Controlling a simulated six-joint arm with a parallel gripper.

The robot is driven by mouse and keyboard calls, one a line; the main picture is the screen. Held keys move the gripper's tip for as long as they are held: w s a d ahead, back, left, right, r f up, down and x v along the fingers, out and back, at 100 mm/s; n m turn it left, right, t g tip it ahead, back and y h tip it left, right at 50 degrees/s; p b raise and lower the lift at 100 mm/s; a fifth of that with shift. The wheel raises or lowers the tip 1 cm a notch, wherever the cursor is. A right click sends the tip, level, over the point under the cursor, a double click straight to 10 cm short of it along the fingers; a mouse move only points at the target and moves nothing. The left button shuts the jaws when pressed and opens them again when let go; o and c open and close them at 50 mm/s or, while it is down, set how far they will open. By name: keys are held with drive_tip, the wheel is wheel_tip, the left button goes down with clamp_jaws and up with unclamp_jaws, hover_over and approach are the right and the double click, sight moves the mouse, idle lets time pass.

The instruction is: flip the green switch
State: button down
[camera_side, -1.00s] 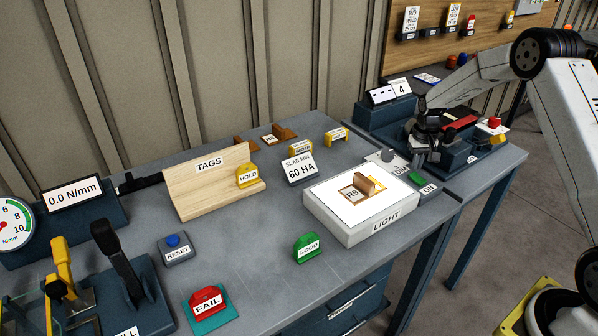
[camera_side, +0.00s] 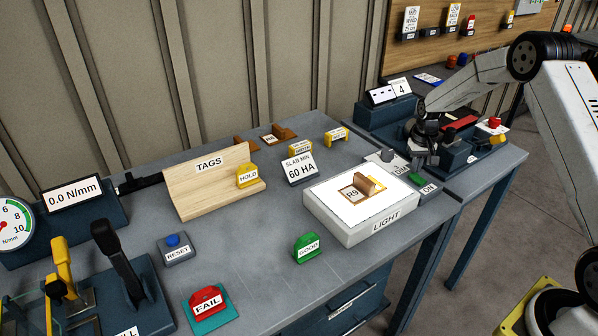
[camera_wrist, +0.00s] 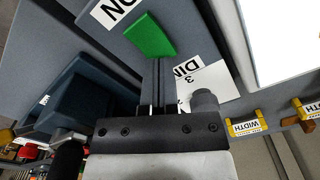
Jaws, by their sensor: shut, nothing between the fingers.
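The green switch (camera_side: 416,178) is a small rocker beside an ON label, at the right end of the table next to the light box. It also shows in the wrist view (camera_wrist: 150,35), at top centre, beside the ON label. My gripper (camera_wrist: 159,62) is shut and empty, its fingers pointing at the near edge of the green switch. I cannot tell whether the tips touch it. In the side view my gripper (camera_side: 424,152) is dark and small, just behind and above the switch, and its fingertips are hard to make out.
The white light box (camera_side: 345,222) stands left of the switch with a brown R9 piece (camera_side: 352,193) on it. A grey knob (camera_wrist: 204,100) with a DIM card stands close to my fingers. A dark machine (camera_side: 470,150) with a red button is behind my gripper.

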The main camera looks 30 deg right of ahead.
sight(414, 175)
drive_tip(key=shift+f, duration=0.6)
idle(0.6)
drive_tip(key=shift+r, duration=3.5)
